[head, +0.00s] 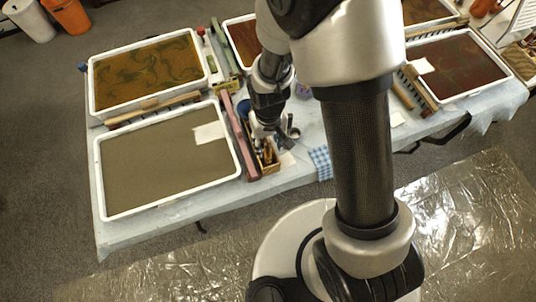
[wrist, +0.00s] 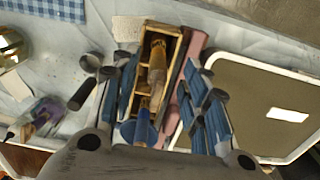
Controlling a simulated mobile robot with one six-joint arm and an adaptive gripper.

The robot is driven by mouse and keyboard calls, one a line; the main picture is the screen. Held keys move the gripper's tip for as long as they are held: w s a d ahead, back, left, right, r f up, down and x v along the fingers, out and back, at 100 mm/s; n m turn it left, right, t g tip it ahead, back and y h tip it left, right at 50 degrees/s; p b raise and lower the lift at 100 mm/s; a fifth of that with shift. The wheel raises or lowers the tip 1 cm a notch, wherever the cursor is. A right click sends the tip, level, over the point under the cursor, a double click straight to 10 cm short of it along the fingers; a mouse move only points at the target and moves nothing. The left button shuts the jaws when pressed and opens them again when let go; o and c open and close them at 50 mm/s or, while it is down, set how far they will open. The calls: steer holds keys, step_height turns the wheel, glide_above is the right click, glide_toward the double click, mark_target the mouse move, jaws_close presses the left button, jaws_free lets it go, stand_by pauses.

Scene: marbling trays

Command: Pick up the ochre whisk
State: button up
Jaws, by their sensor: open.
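A tan-ochre tool (wrist: 157,62), which looks like the ochre whisk, lies in a narrow wooden box (wrist: 178,50) in the wrist view. Other tools share the box, one with a blue part (wrist: 144,132) at its near end. My gripper (wrist: 163,78) is open, its blue-padded fingers on either side of the box with nothing held between them. In the head view my gripper (head: 268,128) hangs over the far end of the box (head: 266,160). The tools there are small and partly hidden by my gripper.
A mauve bar (head: 242,140) lies along the box, beside a white-rimmed grey tray (head: 99,172). A dark-handled round tool (wrist: 82,93) and glass jars (wrist: 12,48) are on the other side. A blue checked cloth (head: 320,162) lies near the table edge.

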mark_target(268, 153)
steer(key=f, duration=0.1)
steer(key=f+b, duration=0.1)
steer(key=f, duration=0.2)
steer(key=shift+w+f, duration=0.3)
steer(key=shift+f, duration=0.1)
steer(key=shift+c, duration=0.6)
jaws_close()
steer(key=shift+r, duration=0.1)
